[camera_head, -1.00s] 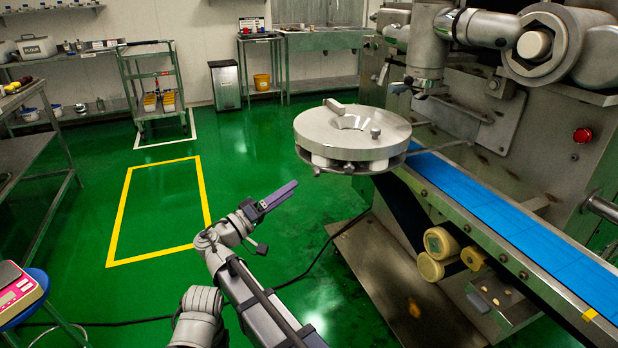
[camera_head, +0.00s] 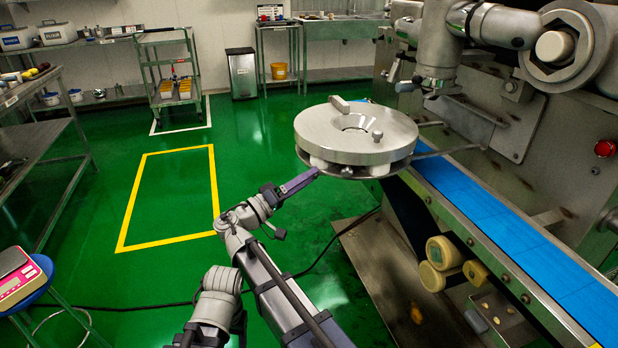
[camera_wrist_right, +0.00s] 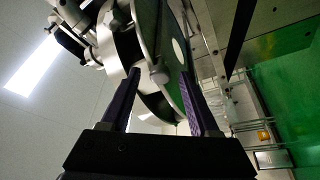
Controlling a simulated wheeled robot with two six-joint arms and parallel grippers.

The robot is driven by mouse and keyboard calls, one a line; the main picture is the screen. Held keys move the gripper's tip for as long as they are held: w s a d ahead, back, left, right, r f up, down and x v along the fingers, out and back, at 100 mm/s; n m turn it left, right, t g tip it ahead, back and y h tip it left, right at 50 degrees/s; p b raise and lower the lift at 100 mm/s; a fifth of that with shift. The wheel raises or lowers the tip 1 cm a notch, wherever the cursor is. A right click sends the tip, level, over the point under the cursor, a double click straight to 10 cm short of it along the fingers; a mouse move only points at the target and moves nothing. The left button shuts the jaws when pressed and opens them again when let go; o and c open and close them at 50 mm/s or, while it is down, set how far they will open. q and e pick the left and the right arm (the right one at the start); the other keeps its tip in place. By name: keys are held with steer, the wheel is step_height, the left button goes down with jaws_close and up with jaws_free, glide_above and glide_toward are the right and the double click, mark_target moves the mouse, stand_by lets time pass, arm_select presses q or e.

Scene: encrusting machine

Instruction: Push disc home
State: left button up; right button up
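The disc (camera_head: 318,128) is a thick round metal plate with a funnel-like centre hole, a small knob and a block on top. My left gripper is not in view.
The machine (camera_head: 490,120) with its blue conveyor belt (camera_head: 500,225) fills the right side. A red button (camera_head: 605,148) is on its face. A blue stool with a scale (camera_head: 18,275) stands at the lower left. Green floor with a yellow outline (camera_head: 150,245) is clear.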

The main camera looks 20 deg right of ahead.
jaws_close()
stand_by(1.2)
